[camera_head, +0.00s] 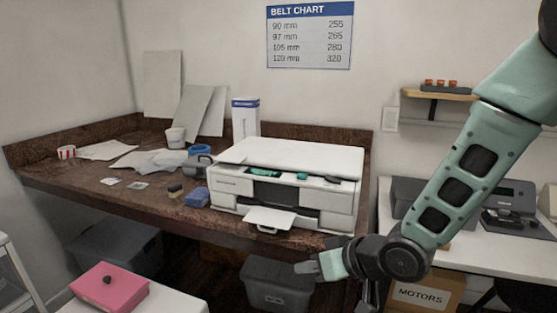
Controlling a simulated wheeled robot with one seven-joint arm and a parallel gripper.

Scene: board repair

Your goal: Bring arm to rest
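My arm (455,180), pale green with dark joints, reaches down from the upper right. It bends at a dark joint low in the picture. My gripper (306,267) points left, in front of the workbench's front edge and above a grey bin. Its grey fingertips are small and seen from the side, so I cannot tell whether they are open or shut. No object shows in it.
A brown workbench (70,183) holds a white printer (295,153) with its front tray out, papers and cups. Below are a grey bin (278,290) and a box marked MOTORS (425,294). A pink box (108,290) sits on a white surface at lower left.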

